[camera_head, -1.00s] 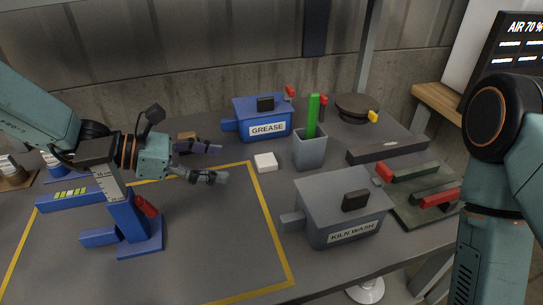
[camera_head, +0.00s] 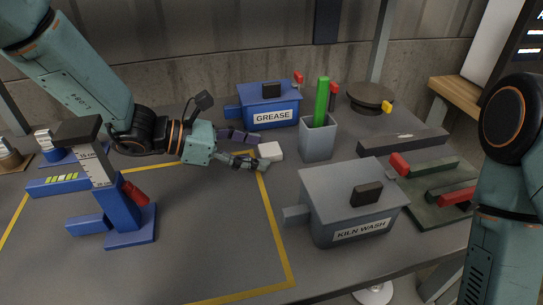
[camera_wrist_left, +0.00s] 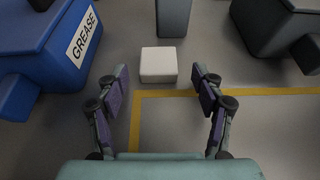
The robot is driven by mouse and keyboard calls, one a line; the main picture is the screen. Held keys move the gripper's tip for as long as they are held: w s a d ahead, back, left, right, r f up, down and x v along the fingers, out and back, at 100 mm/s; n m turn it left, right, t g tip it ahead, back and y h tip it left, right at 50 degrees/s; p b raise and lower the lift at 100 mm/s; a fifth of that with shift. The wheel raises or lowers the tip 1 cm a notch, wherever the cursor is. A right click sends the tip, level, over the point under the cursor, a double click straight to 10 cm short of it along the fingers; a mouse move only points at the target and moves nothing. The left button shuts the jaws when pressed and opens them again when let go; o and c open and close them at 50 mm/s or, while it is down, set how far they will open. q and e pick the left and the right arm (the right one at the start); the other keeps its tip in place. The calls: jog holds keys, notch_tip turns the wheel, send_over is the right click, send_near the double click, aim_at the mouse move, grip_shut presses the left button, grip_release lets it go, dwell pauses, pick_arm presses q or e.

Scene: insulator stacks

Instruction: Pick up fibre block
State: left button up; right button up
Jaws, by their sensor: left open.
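The fibre block appears to be the small white block (camera_head: 271,151) on the grey table, just outside the yellow line's corner. It also shows in the left wrist view (camera_wrist_left: 159,65), centred ahead of the fingers. My left gripper (camera_head: 256,151) is open and empty, its fingertips close to the block's near side. In the left wrist view the two fingers (camera_wrist_left: 158,82) are spread wider than the block, which lies just beyond their tips. My right arm shows at the right edge, but its gripper is out of view.
The blue GREASE box (camera_head: 268,107) stands behind the block. A grey cup (camera_head: 318,140) with a green stick stands right of it. The grey KILN WASH box (camera_head: 352,200) is nearer. A blue stand (camera_head: 127,210) is at left. The yellow-outlined area (camera_head: 210,240) is mostly clear.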

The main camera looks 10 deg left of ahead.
pick_arm(q)
jog(key=shift+w+d+f, duration=0.1)
jog(key=shift+w+d, duration=0.05)
jog(key=shift+d, duration=0.1)
jog(key=shift+c, duration=0.5)
jog(key=c, duration=0.9)
